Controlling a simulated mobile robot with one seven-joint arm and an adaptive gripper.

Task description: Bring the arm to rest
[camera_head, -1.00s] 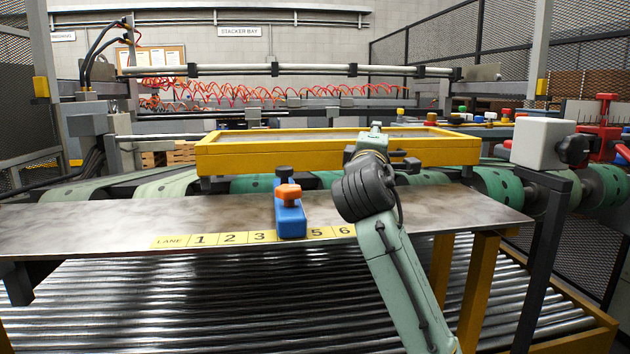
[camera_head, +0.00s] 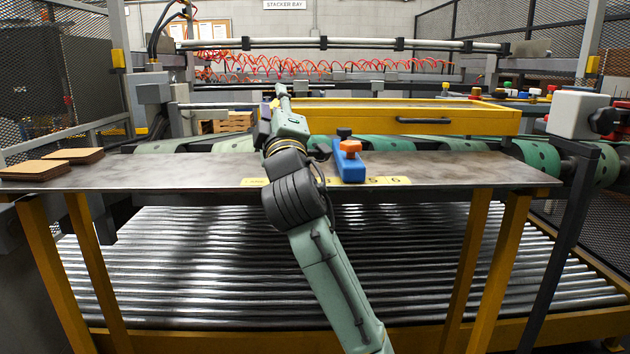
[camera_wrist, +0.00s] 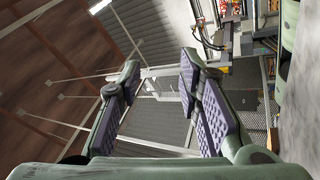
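My arm reaches up from the bottom of the head view, over the front edge of the steel table (camera_head: 450,172). My gripper is hard to make out in the head view, where the wrist hides most of it. In the wrist view my gripper (camera_wrist: 160,98) shows two purple-padded fingers set wide apart with nothing between them. The fingers point toward the room's far wall and ceiling. A blue block with an orange knob (camera_head: 350,165) stands on the table just right of my wrist, over the lane number strip.
A yellow-framed tray (camera_head: 408,117) stands behind the table. Brown board stacks (camera_head: 52,165) lie at the table's left end. A roller bed (camera_head: 300,260) runs below. A grey block on a post (camera_head: 578,115) stands at the right. The table between stacks and arm is clear.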

